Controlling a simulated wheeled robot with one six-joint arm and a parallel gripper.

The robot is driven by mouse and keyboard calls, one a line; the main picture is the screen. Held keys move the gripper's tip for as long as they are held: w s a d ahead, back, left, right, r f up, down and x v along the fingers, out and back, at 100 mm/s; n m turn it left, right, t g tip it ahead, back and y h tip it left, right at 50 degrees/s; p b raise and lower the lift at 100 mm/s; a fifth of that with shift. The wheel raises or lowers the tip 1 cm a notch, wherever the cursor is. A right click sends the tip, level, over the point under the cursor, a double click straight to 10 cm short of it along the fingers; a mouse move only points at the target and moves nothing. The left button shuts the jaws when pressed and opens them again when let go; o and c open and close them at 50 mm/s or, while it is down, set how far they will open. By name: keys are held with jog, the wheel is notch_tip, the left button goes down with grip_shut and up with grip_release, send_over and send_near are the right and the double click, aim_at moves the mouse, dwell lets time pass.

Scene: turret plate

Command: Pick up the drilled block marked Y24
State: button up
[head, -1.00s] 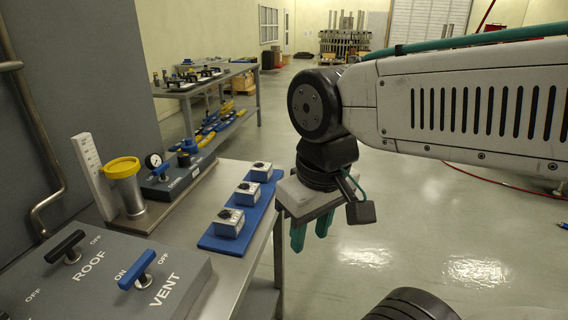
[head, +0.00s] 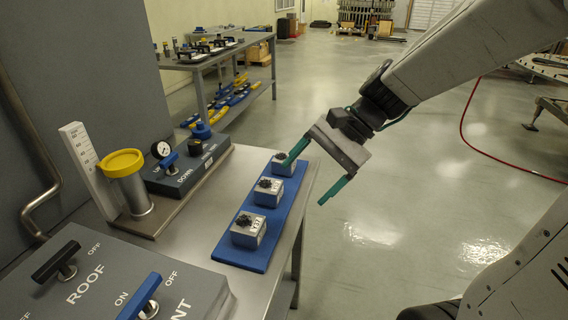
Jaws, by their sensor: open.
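Three small grey blocks with dark tops stand in a row on a blue board (head: 260,262) at the table's right edge. They are the near block (head: 248,232), the middle block (head: 268,193) and the far block (head: 281,167). Small dark marks show on their faces, but I cannot read which is Y24. My gripper (head: 308,182) is open and empty, with its two green fingers spread wide. One fingertip overlaps the far block in the picture and partly hides it; I cannot tell whether they touch. The other finger is out past the table's edge.
A control box marked ROOF and VENT (head: 105,285) with T-handles fills the near left of the table. Behind it stand a yellow-topped cylinder (head: 130,188), a white scale (head: 88,170) and a gauge box (head: 188,165).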

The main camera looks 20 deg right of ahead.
jog(key=w+d+f+m+t+y, duration=0.2)
jog(key=w+m, duration=0.2)
jog(key=w, duration=0.2)
jog(key=w+d+f+m+t+y, duration=0.1)
jog(key=w+d+f+m+t, duration=0.1)
jog(key=w+f+m, duration=0.3)
jog(key=m+t, duration=0.3)
jog(key=m, duration=0.2)
send_near(280, 156)
jog(key=shift+s+f, duration=0.15)
jog(key=shift+f, duration=0.35)
jog(key=shift+s+f, duration=0.2)
jog(key=shift+f, duration=0.3)
jog(key=shift+w+a+f+m, duration=0.1)
jog(key=shift+w+f+m, duration=0.1)
jog(key=shift+w+m, duration=0.1)
jog(key=x, duration=0.7)
jog(key=shift+f, duration=0.25)
jog(key=shift+c, duration=0.3)
jog(key=c, duration=1.3)
jog(key=shift+r, duration=0.1)
